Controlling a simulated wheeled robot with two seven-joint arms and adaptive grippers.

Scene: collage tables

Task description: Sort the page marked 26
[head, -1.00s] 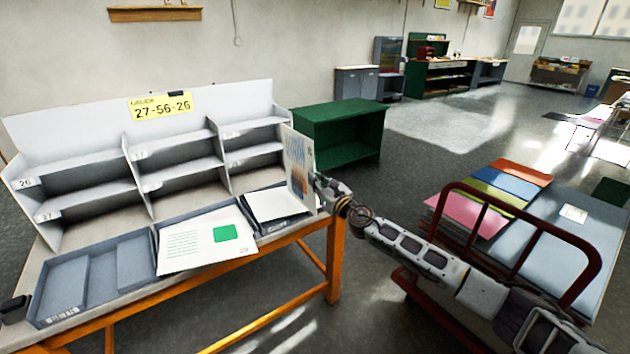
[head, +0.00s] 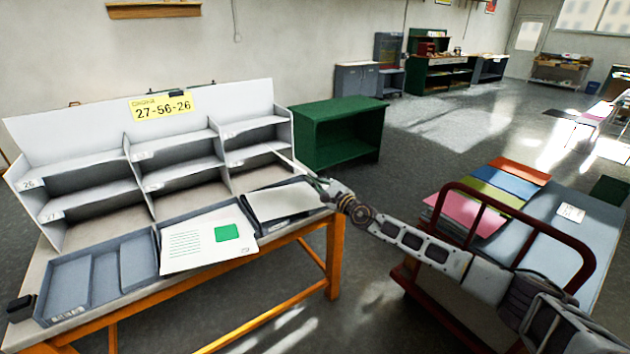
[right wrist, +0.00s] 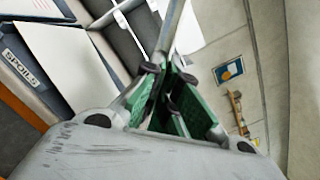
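My right gripper (head: 322,186) is at the right front corner of the table. It is shut on a thin page (head: 296,166), seen nearly edge-on and pointing at the sorter's right side. In the right wrist view the page (right wrist: 171,28) rises between the green-padded fingers (right wrist: 168,80); its number cannot be read. The grey sorter (head: 150,170) has two shelf levels in three columns. Its left column bears the label 26 (head: 30,184) above 27 (head: 50,216). A page with a green square (head: 195,243) lies across the middle tray. My left gripper is out of view.
A yellow card (head: 162,107) on the sorter reads 27-56-26. The left tray (head: 75,290) is empty; the right tray holds a whitish sheet (head: 283,201). A red-railed cart (head: 520,225) with coloured folders stands at right. A green cabinet (head: 345,120) stands behind the table.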

